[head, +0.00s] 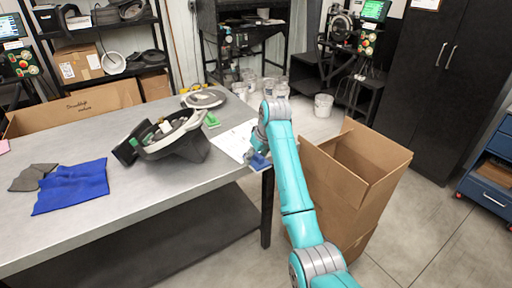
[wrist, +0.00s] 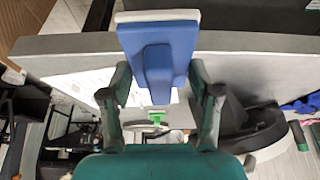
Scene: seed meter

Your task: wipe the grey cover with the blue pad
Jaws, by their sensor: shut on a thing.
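The blue pad (head: 259,162) is in my gripper (head: 252,153), at the right end of the table in the head view. In the wrist view, the pad (wrist: 178,38) has a blue block handle and a pale layer along its far edge. My gripper (wrist: 160,92) is shut on the handle, a finger on each side. A round, flat grey piece with a dark rim, seemingly the grey cover (head: 204,98), lies on the table's far side in the head view. The pad is apart from it, nearer the front right corner. Whether pad and table touch is unclear.
The grey table (head: 105,215) bears a black seed meter housing (head: 180,145), a small green piece (head: 211,120), a white sheet (head: 232,140) and blue cloth (head: 72,186). An open cardboard box (head: 335,185) stands close by on the right.

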